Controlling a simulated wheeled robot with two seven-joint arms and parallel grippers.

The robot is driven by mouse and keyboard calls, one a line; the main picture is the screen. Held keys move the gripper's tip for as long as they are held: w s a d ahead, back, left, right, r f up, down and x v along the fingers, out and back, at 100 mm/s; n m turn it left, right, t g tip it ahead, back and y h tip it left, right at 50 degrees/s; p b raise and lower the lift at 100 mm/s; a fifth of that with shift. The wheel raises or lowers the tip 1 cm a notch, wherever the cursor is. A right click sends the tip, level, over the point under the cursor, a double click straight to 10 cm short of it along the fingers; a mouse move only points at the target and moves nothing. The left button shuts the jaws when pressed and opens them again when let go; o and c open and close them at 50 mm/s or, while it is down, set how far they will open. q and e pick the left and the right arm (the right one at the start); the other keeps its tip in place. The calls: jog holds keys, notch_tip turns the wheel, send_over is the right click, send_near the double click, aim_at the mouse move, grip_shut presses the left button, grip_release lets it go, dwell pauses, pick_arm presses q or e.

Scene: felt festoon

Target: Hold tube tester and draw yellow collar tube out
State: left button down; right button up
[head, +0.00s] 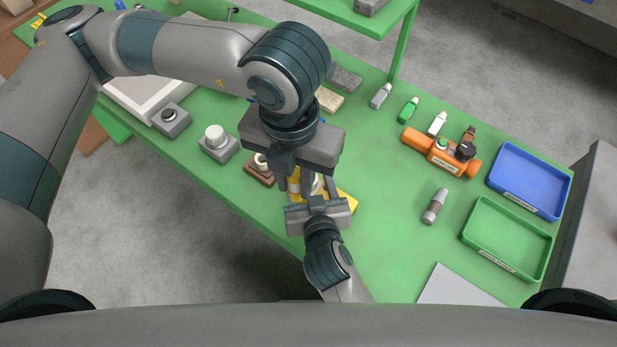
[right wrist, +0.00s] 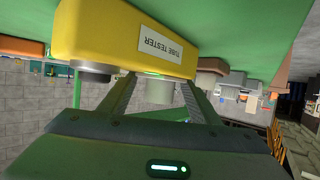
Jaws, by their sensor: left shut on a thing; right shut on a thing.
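The yellow tube tester (head: 347,203) stands on the green table, mostly hidden under my grippers in the head view. Its label reads TUBE TESTER in the right wrist view (right wrist: 125,38). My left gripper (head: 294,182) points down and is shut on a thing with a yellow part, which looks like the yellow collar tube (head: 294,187). The tube's lower end is hidden. My right gripper (head: 317,188) comes from the front and is shut at the tester. In the right wrist view its fingers (right wrist: 158,86) lie on both sides of a pale round part of the tester.
A brown block with a white round part (head: 262,165) is just left of my left gripper. To the right are an orange device (head: 437,153), a grey tube (head: 435,206), a blue tray (head: 528,181) and a green tray (head: 507,239).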

jog(key=o, duration=1.3)
jog(key=shift+c, duration=0.2)
jog(key=v, duration=1.2)
jog(key=shift+f, duration=0.1)
